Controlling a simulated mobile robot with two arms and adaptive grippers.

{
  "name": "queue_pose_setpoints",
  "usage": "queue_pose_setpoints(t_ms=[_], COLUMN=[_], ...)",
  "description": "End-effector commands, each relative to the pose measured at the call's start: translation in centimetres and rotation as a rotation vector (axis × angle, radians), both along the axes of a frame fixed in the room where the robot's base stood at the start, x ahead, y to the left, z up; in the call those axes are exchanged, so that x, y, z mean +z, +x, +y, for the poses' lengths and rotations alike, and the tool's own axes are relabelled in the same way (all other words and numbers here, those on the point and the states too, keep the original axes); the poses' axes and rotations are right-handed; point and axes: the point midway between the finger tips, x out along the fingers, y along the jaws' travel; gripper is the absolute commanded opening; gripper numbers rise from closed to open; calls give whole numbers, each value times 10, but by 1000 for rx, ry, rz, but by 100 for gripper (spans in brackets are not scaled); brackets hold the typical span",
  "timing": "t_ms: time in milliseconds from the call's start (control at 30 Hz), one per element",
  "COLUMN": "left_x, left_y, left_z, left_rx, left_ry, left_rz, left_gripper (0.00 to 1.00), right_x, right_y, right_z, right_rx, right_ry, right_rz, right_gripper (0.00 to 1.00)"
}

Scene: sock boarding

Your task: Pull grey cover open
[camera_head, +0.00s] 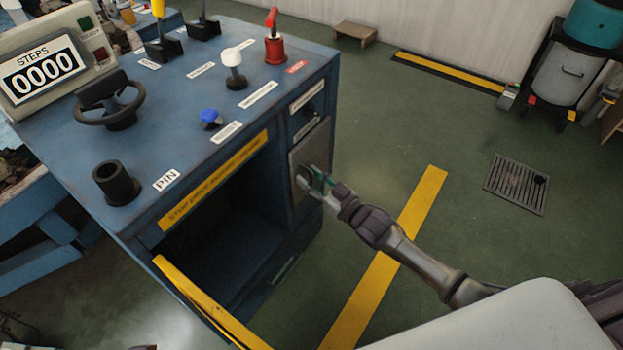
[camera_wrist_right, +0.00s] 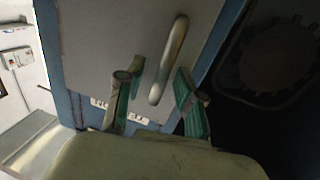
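The grey cover (camera_head: 300,158) is a flat panel on the front of the blue console, right of the dark open compartment. It looks flush with the console front. In the right wrist view the cover (camera_wrist_right: 110,45) carries a pale metal bar handle (camera_wrist_right: 171,58). My right gripper (camera_head: 316,180) is at the cover, at handle height. In the right wrist view its two green-padded fingers (camera_wrist_right: 153,88) are spread apart, with the handle's lower end between them in the picture. I cannot tell whether they touch it. My left gripper does not show.
The blue console (camera_head: 185,85) has several knobs and levers on top. A yellow-edged flap (camera_head: 210,305) hangs open at the left compartment.

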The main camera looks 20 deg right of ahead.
Motion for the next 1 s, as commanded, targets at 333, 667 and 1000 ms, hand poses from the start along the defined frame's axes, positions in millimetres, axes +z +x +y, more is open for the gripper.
queue_pose_setpoints(t_ms=[333, 667, 1000], left_x=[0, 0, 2], left_y=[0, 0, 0], left_z=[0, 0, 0], left_rx=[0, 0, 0], left_ry=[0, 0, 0], left_rz=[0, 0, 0], left_gripper=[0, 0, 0], right_x=[0, 0, 1], right_y=[0, 0, -7], right_z=[0, 0, -10], right_rx=[0, 0, 21], right_ry=[0, 0, -4], right_rz=[0, 0, -1], right_gripper=[5, 0, 0])
